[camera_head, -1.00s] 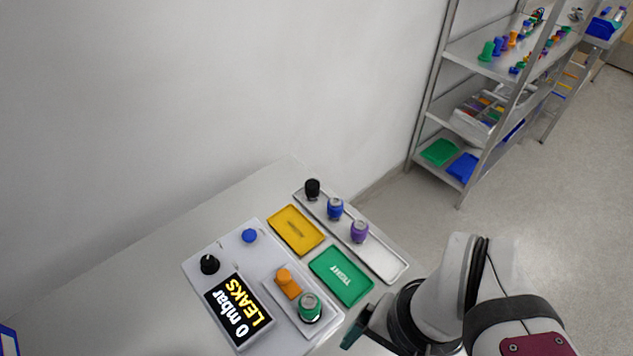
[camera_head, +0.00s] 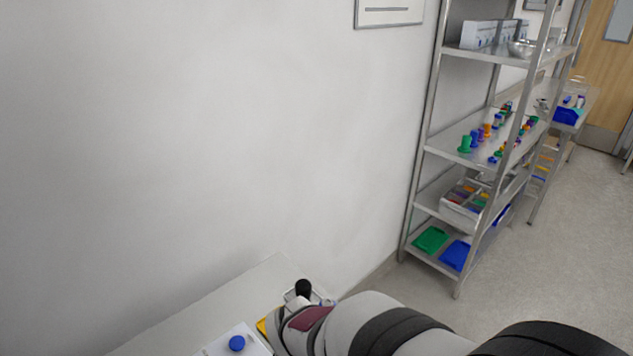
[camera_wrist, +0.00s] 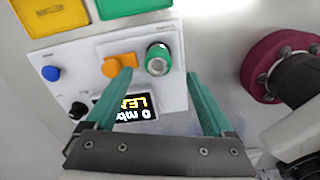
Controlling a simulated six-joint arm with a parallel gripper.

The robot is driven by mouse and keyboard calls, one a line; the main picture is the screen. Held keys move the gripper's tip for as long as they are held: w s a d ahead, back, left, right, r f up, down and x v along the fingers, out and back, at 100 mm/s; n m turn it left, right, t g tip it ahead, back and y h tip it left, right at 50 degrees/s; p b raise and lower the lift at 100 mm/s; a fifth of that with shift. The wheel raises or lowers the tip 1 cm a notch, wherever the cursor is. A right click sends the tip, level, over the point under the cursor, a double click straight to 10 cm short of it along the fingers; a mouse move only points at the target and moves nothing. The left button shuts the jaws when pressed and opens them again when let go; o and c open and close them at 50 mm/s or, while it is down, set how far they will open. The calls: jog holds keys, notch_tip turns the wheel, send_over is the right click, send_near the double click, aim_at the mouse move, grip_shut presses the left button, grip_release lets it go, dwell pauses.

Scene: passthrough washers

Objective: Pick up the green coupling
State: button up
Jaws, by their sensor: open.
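The green coupling (camera_wrist: 158,59) shows in the wrist view, a short green cylinder with a pale ring-shaped top, sitting on the white test panel (camera_wrist: 75,90). My gripper (camera_wrist: 158,82) is open in the wrist view, its two green fingers spread apart. The coupling appears between and just beyond the fingertips, nearer the right one, with no visible contact. In the head view my arm covers the place of the coupling and gripper.
Close to the coupling are an orange knob (camera_wrist: 118,65) and a LEAKS display (camera_wrist: 125,108). A blue button (camera_wrist: 50,73) and black knob (camera_wrist: 78,109) are left. Yellow (camera_wrist: 50,14) and green (camera_wrist: 133,5) trays lie beyond. A shelf rack (camera_head: 425,148) stands right.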

notch_tip(320, 180, down, 6)
jog(key=shift+w+f, duration=0.1)
jog(key=shift+w, duration=0.05)
grip_shut()
dwell(0.4)
